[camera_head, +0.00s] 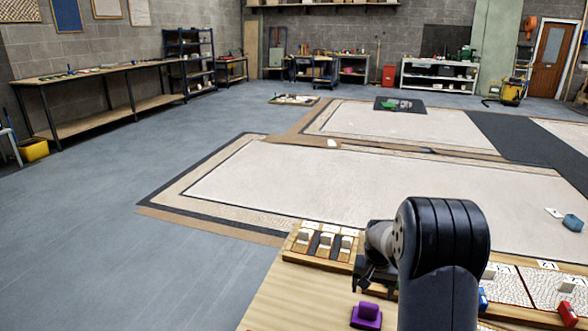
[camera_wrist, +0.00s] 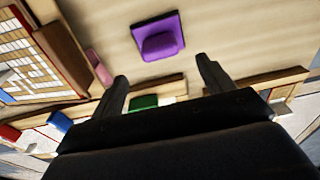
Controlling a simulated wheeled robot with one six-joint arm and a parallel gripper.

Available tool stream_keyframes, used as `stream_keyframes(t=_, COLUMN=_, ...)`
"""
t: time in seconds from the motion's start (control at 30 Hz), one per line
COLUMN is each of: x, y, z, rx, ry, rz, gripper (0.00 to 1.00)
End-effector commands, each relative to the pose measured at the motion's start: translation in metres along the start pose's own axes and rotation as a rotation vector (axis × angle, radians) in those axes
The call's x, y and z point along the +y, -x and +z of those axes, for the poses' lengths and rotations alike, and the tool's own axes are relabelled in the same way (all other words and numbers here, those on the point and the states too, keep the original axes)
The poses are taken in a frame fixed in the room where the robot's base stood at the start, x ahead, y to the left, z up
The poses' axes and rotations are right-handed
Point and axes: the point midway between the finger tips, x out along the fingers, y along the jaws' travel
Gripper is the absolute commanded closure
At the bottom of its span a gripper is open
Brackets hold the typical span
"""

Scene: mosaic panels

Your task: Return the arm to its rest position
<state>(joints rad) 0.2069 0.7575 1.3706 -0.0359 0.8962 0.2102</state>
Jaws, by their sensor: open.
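My gripper (camera_wrist: 162,90) shows in the wrist view with its two fingers wide apart and nothing between them. In the head view my gripper (camera_head: 368,284) is partly hidden by my own dark arm, above the wooden worktable (camera_head: 272,302). A purple block with a raised knob (camera_head: 366,315) sits on the worktable near the gripper. The same purple block shows in the wrist view (camera_wrist: 160,36), beyond the fingertips and apart from them.
A wooden tray (camera_head: 320,243) with pale pieces stands at the table's back left. White panels (camera_head: 543,285) and a red block (camera_head: 567,314) lie at the right. The wrist view shows a green piece (camera_wrist: 144,103) and a blue block (camera_wrist: 59,122). Large mosaic floor panels (camera_head: 370,190) lie beyond.

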Motion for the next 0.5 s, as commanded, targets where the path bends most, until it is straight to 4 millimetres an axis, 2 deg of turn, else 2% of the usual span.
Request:
stream_keyframes(t=0.03, x=0.000, y=-0.014, z=0.001, rx=-0.004, ry=0.000, rz=0.001, gripper=0.24)
stream_keyframes(t=0.43, x=0.000, y=-0.094, z=0.002, rx=-0.002, ry=-0.001, rz=0.001, gripper=0.24)
stream_keyframes(t=0.5, x=0.000, y=-0.071, z=-0.003, rx=0.006, ry=-0.001, rz=-0.001, gripper=0.24)
